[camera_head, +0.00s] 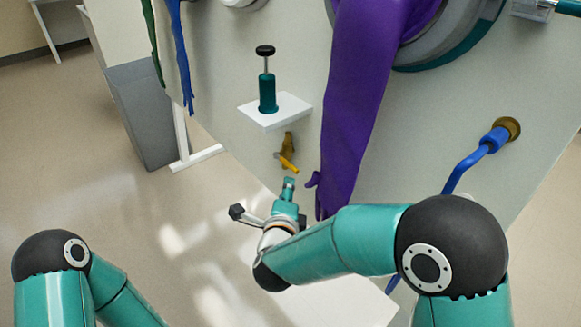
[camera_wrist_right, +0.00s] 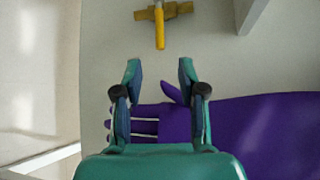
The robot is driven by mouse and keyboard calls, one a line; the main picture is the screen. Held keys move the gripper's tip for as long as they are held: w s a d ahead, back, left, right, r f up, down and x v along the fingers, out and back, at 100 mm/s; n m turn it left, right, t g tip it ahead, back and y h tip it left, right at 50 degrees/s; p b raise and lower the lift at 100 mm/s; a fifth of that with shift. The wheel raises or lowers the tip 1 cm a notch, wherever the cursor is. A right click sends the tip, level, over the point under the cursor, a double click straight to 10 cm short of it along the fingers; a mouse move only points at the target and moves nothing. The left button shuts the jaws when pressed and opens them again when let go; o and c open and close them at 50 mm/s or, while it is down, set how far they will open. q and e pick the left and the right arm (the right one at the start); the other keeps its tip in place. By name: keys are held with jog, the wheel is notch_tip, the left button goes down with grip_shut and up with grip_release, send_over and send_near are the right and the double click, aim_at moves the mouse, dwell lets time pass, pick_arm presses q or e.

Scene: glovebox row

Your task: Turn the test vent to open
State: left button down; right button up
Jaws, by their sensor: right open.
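A small brass valve (camera_head: 288,143) with a yellow lever (camera_head: 287,163) sits on the pale panel below a white shelf; it looks like the test vent. In the right wrist view the brass body (camera_wrist_right: 180,9) lies crosswise at the top, and the yellow lever (camera_wrist_right: 160,28) points down toward the gripper, square to the body. My right gripper (camera_head: 289,185) is just below the lever in the head view. In the wrist view its two fingers (camera_wrist_right: 160,68) are apart and empty, with the lever's end ahead of the gap, not between them. My left gripper is out of view.
A purple glove (camera_head: 350,110) hangs close to the right of my right gripper; its hand (camera_wrist_right: 175,123) shows behind the fingers. A white shelf (camera_head: 295,108) with a green black-knobbed device (camera_head: 267,92) is above the valve. A blue lever (camera_head: 470,165) is at right.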

aim_at(290, 168)
jog(key=x, duration=1.3)
jog(key=shift+w+f, duration=0.1)
jog(key=shift+w, duration=0.25)
grip_shut()
